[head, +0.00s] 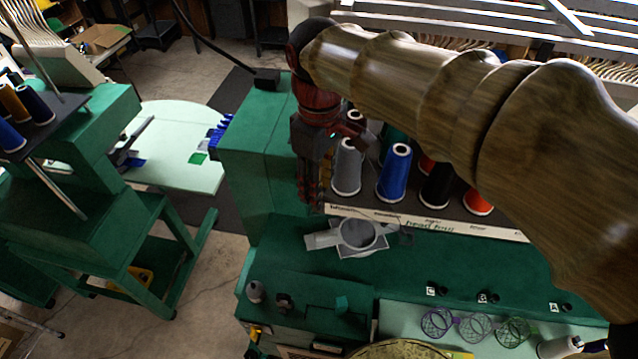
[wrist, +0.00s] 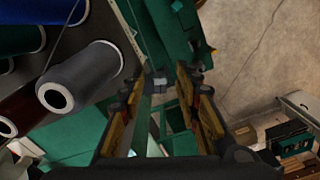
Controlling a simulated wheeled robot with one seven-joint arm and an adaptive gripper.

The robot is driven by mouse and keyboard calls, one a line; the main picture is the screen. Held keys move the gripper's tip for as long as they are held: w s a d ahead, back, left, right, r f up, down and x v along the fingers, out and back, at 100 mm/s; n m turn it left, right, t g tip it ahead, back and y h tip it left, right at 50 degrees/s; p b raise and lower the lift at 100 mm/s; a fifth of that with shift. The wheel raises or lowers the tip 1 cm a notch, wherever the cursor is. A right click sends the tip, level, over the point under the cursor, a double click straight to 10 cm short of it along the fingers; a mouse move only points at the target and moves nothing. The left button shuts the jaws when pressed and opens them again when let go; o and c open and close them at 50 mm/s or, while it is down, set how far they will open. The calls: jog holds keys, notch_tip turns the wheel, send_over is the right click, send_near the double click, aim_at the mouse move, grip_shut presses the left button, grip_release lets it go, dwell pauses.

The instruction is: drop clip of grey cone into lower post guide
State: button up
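The grey cone (head: 347,168) stands at the left end of the front row of thread cones. In the wrist view the grey cone (wrist: 85,80) lies left of the fingers. My gripper (head: 311,208) points down just left of the grey cone, over the left end of the green machine. In the wrist view my gripper (wrist: 163,78) has its two fingers apart. A small grey piece (wrist: 158,84) shows between the fingertips. I cannot tell whether it is the clip, or whether the fingers press on it. I cannot make out the lower post guide.
A blue cone (head: 394,174) stands right of the grey one, with black and red cones beyond. A grey bracket with a round cup (head: 357,236) sits on the green deck below. Buttons line the front panel.

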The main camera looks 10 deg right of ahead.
notch_tip(320, 180, up, 12)
dwell(0.6)
